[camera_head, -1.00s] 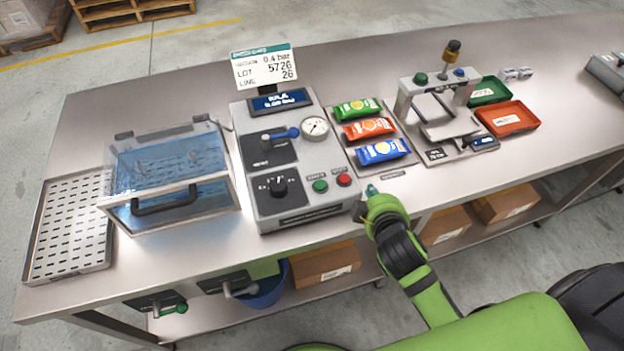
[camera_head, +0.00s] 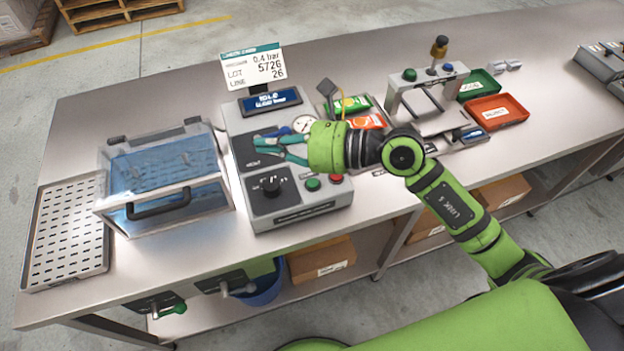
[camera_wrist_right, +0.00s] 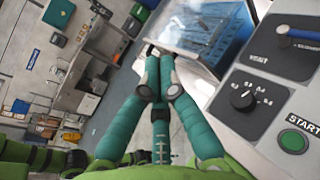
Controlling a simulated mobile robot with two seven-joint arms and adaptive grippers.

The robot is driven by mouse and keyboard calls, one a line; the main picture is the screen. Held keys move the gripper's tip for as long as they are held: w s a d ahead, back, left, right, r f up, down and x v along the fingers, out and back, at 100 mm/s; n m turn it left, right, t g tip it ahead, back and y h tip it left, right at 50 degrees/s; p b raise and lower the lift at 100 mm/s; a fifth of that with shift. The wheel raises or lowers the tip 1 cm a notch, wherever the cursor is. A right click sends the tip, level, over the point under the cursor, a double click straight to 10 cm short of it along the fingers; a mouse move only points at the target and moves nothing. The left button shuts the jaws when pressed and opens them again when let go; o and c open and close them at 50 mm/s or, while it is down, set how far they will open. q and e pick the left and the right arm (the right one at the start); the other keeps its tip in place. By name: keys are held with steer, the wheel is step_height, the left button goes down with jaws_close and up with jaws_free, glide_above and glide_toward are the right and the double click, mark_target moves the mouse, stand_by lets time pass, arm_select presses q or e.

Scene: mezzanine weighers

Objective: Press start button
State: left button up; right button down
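The green start button (camera_head: 312,184) is on the front right of the grey control panel (camera_head: 301,212), beside a partly hidden red button (camera_head: 336,178). In the right wrist view the green button (camera_wrist_right: 293,140), with a START label above it, is at the lower right. My right gripper (camera_head: 262,143) is over the panel, up and left of the green button and apart from it. In the right wrist view its teal fingers (camera_wrist_right: 159,75) come together at the tips with nothing between them. My left gripper is not in view.
The panel has a black knob (camera_head: 271,186), a blue-handled lever and a gauge (camera_head: 304,124), part-covered by my gripper. A clear water tank (camera_head: 165,170) stands left of it. Snack packets (camera_head: 352,104) and red (camera_head: 497,111) and green trays lie right.

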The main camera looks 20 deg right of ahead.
steer(key=w+d+f+n+g+h, duration=0.1)
steer(key=d+f+n+h, duration=0.2)
steer(key=d+f+h, duration=0.1)
steer(key=h, duration=0.3)
glide_above(316, 183)
step_height(316, 183, down, 3)
steer(key=shift+s+r, duration=0.1)
steer(key=shift+r, duration=0.1)
steer(key=shift+f, duration=0.1)
step_height(316, 183, down, 8)
steer(key=b, duration=0.5)
steer(key=shift+f+b, duration=0.35)
steer(key=shift+b, duration=0.15)
stand_by(0.4)
steer(key=shift+f+b, duration=0.35)
steer(key=shift+b, duration=0.15)
